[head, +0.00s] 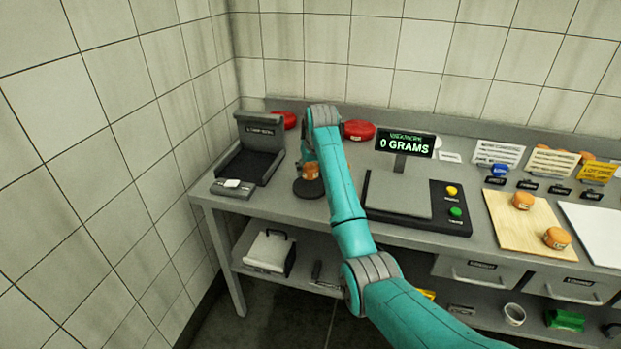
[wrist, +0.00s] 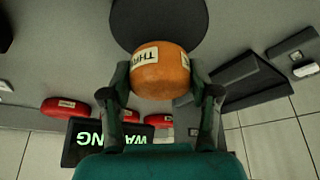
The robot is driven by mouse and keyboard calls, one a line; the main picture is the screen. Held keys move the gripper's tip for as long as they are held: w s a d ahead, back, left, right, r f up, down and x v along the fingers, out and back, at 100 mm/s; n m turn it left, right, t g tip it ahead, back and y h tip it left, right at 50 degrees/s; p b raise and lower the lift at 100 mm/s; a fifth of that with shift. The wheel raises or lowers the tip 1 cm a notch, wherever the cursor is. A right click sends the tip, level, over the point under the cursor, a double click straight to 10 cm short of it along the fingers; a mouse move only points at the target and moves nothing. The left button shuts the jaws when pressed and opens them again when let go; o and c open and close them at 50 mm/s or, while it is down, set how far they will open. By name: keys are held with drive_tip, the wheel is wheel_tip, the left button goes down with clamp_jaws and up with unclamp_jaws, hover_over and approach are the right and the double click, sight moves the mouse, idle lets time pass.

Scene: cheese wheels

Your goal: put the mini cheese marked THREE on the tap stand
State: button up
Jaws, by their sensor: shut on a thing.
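The orange mini cheese (wrist: 165,77) sits between the fingers of my gripper (wrist: 160,84) in the wrist view. Its pale label shows the letters "THR", with the rest cut off by the curve. My gripper is shut on it. A dark round disc (wrist: 150,18), which looks like the tap stand, lies just past the cheese. In the head view the cheese (head: 311,171) shows over the dark round stand (head: 304,190), partly behind my arm. I cannot tell whether it touches the stand.
A black label-printer-like machine (head: 262,150) stands left of the stand. Red cheeses (head: 358,130) lie behind. A scale (head: 399,194) with a "0 GRAMS" display (head: 405,145) is to the right. Two more orange cheeses (head: 522,200) sit on a wooden board (head: 515,232).

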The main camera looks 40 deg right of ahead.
sight(311, 177)
drive_tip(key=shift+f, duration=1.7)
drive_tip(key=shift+f, duration=0.1)
drive_tip(key=o, duration=1.2)
drive_tip(key=v, duration=1.2)
